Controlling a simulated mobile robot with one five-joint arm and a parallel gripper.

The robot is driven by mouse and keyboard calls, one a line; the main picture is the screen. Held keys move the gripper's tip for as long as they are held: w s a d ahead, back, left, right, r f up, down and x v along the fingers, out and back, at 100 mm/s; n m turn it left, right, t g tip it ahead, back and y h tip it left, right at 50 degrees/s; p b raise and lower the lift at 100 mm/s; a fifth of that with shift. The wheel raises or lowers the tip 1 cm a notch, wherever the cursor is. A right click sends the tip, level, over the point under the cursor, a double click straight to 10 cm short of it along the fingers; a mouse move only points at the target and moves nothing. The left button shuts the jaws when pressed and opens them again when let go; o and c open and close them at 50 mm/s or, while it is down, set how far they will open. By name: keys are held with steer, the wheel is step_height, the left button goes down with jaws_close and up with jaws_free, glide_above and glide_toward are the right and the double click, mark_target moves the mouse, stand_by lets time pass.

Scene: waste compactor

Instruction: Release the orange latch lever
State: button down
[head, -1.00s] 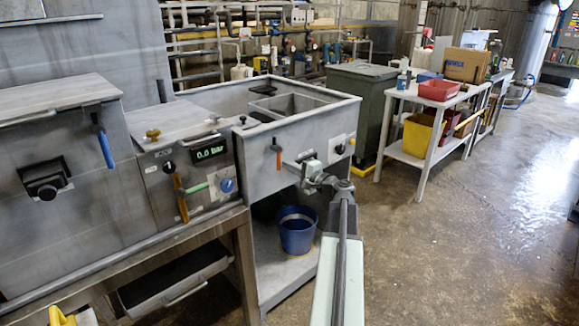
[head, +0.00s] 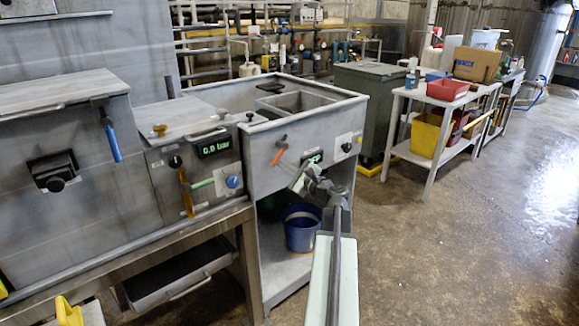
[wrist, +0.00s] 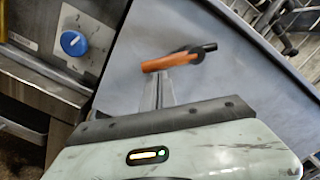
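The orange latch lever (head: 280,154) is on the front of the sink-like unit, tilted, with its orange end down and to the left of its dark pivot. In the wrist view the orange lever (wrist: 160,62) lies nearly across the picture, its black pivot end to the right. My gripper (head: 300,184) is just below and to the right of the lever in the head view. In the wrist view its narrow fingers (wrist: 165,76) look together and point at the lever. I cannot tell whether the tips touch it. Nothing shows held between them.
A blue bucket (head: 301,229) stands under the unit. A white table (head: 402,93) stands at right. Open floor lies right of my arm.

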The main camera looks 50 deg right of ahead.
mark_target(277, 160)
steer(key=m, duration=0.1)
steer(key=a+r+m+p, duration=0.1)
steer(key=m, duration=0.1)
steer(key=a+m, duration=0.1)
steer(key=shift+w+r+m, duration=0.1)
steer(key=shift+r+m, duration=0.25)
steer(key=shift+m, duration=0.05)
steer(key=r+m+p, duration=0.1)
steer(key=a+m+p, duration=0.1)
steer(key=m, duration=0.1)
steer(key=shift+w+r+h, duration=0.1)
steer(key=shift+r+h, duration=0.2)
steer(key=shift+r, duration=0.05)
steer(key=shift+a+r, duration=0.1)
